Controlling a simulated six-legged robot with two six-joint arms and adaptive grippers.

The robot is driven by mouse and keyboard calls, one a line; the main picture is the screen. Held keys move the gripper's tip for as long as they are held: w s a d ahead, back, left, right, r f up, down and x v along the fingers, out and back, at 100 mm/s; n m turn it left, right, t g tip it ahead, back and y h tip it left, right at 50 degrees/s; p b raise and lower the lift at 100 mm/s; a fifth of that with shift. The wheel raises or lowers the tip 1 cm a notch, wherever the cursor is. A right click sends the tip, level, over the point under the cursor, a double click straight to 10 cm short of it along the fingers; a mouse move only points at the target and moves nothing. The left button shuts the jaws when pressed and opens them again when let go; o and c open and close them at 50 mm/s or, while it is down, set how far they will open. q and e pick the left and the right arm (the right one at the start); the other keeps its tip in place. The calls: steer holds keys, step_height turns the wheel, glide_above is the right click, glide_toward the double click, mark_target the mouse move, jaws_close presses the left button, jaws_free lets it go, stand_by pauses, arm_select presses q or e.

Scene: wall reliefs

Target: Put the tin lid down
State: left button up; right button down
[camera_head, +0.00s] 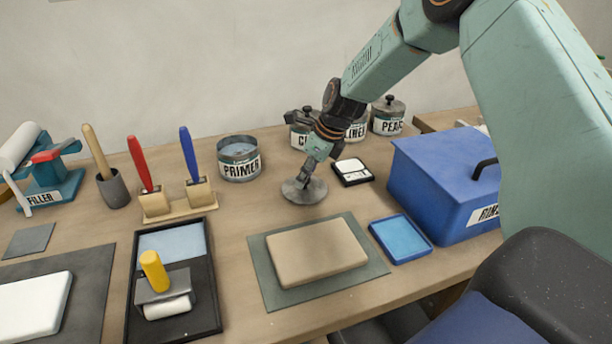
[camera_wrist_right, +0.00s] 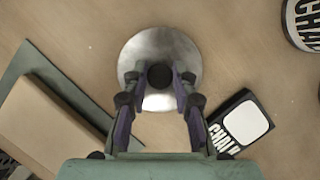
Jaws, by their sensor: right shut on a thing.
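The tin lid (camera_head: 298,193) is a round grey metal disc with a dark knob. My right gripper (camera_head: 305,178) is shut on the knob from above. In the right wrist view the lid (camera_wrist_right: 185,50) lies flat under the fingers (camera_wrist_right: 160,78), with its knob between them. It is at or just above the bare bench top; I cannot tell whether it touches. The open tin labelled PRIMER (camera_head: 239,165) stands to the left of the lid, with no lid on it. My left gripper is not in view.
A small black case with a white pad (camera_head: 352,172) lies right of the lid. Lidded tins (camera_head: 388,116) stand behind. A tan block (camera_head: 317,250) on a green mat (camera_head: 272,292) lies in front, a blue tray (camera_head: 400,240) and blue box (camera_head: 430,190) to the right. Brushes (camera_head: 190,155) stand left.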

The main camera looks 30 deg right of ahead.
steer(key=shift+s+d, duration=0.25)
steer(key=shift+d, duration=0.05)
steer(key=c, duration=1.4)
jaws_free()
steer(key=shift+s, duration=0.1)
steer(key=shift+c, duration=0.2)
steer(key=o, duration=0.3)
steer(key=shift+a, duration=0.15)
steer(key=shift+o, duration=0.3)
steer(key=shift+w+f, duration=0.1)
steer(key=shift+w, duration=0.2)
steer(key=shift+s, duration=0.15)
steer(key=p+v, duration=0.4)
steer(key=v, duration=0.8)
